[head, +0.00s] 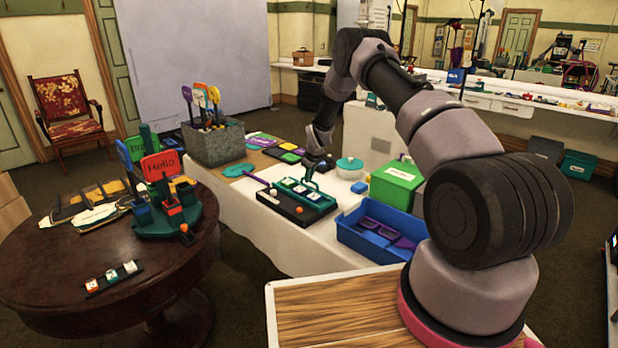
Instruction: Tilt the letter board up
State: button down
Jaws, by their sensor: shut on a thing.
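My gripper (312,181) reaches down from the far side and is shut on the board's far edge, near a teal handle-like part. The fingertips are small and partly hidden, so the exact grip point is unclear.
A blue tray (372,246) and a green box (397,184) stand right of the board. A grey bin (214,143) with colourful paddles stands behind left. A round dark table (150,262) with signs is at left. My arm crosses above the right side.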

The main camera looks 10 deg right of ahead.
jog(key=shift+s+a+r, duration=0.1)
jog(key=shift+r, duration=0.05)
dwell(0.3)
jog(key=shift+s+a+r, duration=0.5)
jog(key=shift+a+r, duration=0.1)
jog(key=shift+a, duration=0.05)
jog(key=shift+s+a+r, duration=0.25)
jog(key=shift+s+a, duration=0.3)
jog(key=shift+a, duration=0.15)
jog(key=shift+s+a+r, duration=0.25)
jog(key=shift+s+a, duration=0.25)
jog(key=shift+a, duration=0.25)
jog(key=c, duration=0.9)
grip_release()
jog(key=shift+s+a+r, duration=0.1)
jog(key=shift+r, duration=0.1)
jog(key=shift+w+d+r, duration=0.2)
jog(key=shift+w+d, duration=0.1)
